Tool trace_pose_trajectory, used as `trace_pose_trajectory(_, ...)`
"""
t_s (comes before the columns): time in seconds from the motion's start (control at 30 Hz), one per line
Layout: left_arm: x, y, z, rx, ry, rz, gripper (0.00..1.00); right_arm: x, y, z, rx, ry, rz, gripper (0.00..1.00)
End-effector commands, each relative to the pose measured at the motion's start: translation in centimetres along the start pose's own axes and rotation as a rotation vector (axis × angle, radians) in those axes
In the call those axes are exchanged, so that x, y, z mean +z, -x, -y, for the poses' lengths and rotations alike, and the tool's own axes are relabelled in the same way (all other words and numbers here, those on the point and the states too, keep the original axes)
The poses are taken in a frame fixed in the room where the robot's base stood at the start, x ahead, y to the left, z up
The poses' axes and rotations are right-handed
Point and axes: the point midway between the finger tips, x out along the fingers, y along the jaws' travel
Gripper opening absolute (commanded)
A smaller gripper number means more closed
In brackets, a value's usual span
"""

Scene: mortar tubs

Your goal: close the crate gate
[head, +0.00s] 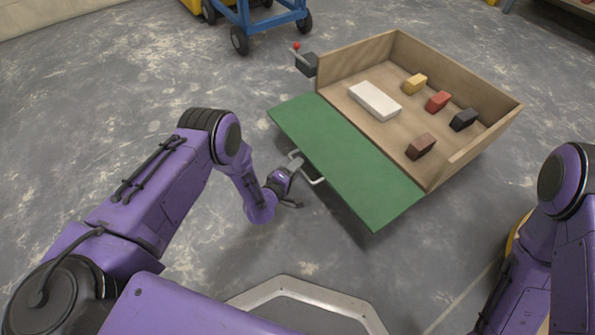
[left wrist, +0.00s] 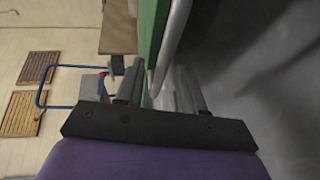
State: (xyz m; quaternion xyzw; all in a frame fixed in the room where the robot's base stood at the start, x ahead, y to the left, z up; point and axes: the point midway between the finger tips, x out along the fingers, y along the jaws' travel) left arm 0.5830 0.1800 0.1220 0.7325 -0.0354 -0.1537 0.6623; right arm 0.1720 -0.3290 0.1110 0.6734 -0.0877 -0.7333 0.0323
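The green crate gate (head: 345,160) hangs folded down and outward from the near left side of the wooden crate (head: 480,135), leaving that side open. A pale bar handle (head: 318,181) is on the gate's outer edge. My left gripper (head: 297,184) is at this handle, its fingers spread apart. In the left wrist view, the handle (left wrist: 173,40) runs down to between the open fingers (left wrist: 158,88), beside the green gate (left wrist: 151,30). I cannot tell whether a finger touches it. My right arm shows at the right edge; its gripper is out of view.
The crate holds a white block (head: 374,101), a yellow block (head: 415,84), a red block (head: 438,102), a black block (head: 463,120) and a brown block (head: 421,147). A dark box with a red knob (head: 297,46) sits by the crate's left corner. A blue cart (head: 262,18) stands behind.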

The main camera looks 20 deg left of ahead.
Motion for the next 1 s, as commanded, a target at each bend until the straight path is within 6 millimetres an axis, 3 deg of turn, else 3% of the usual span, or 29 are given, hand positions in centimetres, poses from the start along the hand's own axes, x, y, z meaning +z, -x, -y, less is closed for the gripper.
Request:
trace_pose_trajectory(0.13,0.0,-1.2,0.1,0.001,-0.002,0.0,0.38,-1.0,-1.0,-0.5,0.021,-0.001,-0.052,0.43)
trace_pose_trajectory(0.4,0.0,-1.4,-0.1,-0.001,-0.001,0.0,0.38,-1.3,-1.0,-0.6,0.025,-0.003,-0.065,0.43)
trace_pose_trajectory(0.43,0.0,-1.4,-0.1,-0.001,-0.001,0.0,0.32,-1.3,-1.0,-0.6,0.025,-0.003,-0.065,0.43)
trace_pose_trajectory(0.53,0.0,-1.4,-0.1,-0.001,-0.001,0.0,0.0,-1.3,-1.0,-0.6,0.024,-0.003,-0.065,0.43)
trace_pose_trajectory(0.83,-0.2,-1.2,-0.3,-0.006,-0.002,-0.003,0.0,-1.0,-0.6,-0.5,0.019,-0.003,-0.05,0.43)
trace_pose_trajectory(1.0,-1.0,-0.6,-1.1,-0.029,-0.008,-0.018,0.0,0.5,1.0,0.2,-0.011,-0.001,0.023,0.43)
